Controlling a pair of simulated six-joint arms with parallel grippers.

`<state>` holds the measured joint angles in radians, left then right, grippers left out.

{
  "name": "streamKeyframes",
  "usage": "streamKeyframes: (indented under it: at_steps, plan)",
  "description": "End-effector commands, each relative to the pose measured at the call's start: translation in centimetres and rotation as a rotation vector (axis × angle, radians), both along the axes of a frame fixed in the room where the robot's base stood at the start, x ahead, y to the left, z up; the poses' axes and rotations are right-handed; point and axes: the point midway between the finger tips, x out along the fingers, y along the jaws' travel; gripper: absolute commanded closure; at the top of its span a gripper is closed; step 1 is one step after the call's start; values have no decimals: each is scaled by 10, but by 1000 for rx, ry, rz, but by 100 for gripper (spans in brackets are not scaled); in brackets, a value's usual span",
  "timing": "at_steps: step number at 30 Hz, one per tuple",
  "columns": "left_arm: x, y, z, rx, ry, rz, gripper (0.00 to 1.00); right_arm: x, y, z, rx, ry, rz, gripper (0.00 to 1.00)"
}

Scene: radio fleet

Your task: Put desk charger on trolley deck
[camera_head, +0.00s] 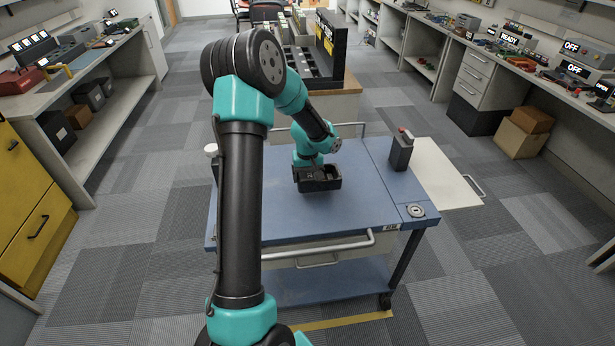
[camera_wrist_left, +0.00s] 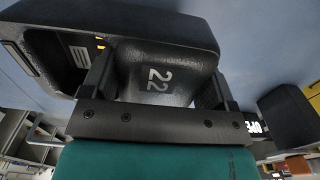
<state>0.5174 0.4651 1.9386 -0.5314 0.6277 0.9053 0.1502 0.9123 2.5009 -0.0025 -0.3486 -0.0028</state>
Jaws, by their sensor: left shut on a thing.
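The desk charger (camera_head: 322,183) is a small black block with open wells, over the middle of the blue trolley deck (camera_head: 350,205). My left gripper (camera_head: 310,172) is shut on the charger, with a finger on each side of the numbered part in the left wrist view (camera_wrist_left: 158,88). I cannot tell whether the charger's underside touches the deck. My right gripper is not in view.
A dark handheld radio (camera_head: 401,152) stands upright on the deck's right part, with a round fitting (camera_head: 415,210) near the front right corner. A pale side leaf (camera_head: 445,173) extends right. A black rack (camera_head: 328,50) stands behind the trolley. The deck's front left is clear.

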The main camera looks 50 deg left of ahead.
Motion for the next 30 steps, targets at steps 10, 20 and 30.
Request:
streamKeyframes:
  at_steps: [10, 20, 30]
  plan:
    - [24, 30, -3, 0, -1, 1, 52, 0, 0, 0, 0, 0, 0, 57]
    - [24, 30, -7, -1, 1, 0, 52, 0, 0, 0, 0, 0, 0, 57]
    - [24, 29, -39, 0, 0, 0, 52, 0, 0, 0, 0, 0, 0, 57]
